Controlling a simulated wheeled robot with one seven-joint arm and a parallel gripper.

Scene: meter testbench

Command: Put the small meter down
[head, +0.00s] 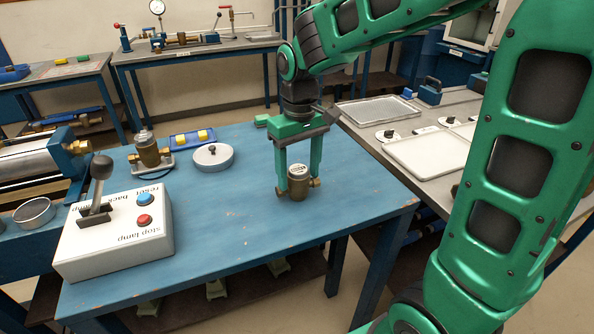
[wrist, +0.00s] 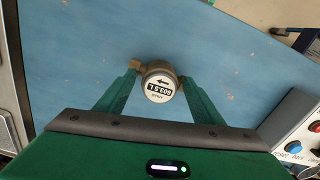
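The small meter (head: 298,184) is a brass body with a round white dial and side fittings. It is upright over the right part of the blue table (head: 240,210). My gripper (head: 298,182) points down with one finger on each side of it, shut on its fittings. In the wrist view the meter (wrist: 160,84) sits between the fingertips, its dial facing the camera with an arrow and a number. The meter's base is at or very close to the table top; I cannot tell if it touches.
A white control box (head: 115,232) with a lever and red and blue buttons stands at the table's left. Behind it are another brass meter (head: 148,150) on a stand, a round white lidded dish (head: 213,157) and a blue tray (head: 192,138). The table's middle is clear.

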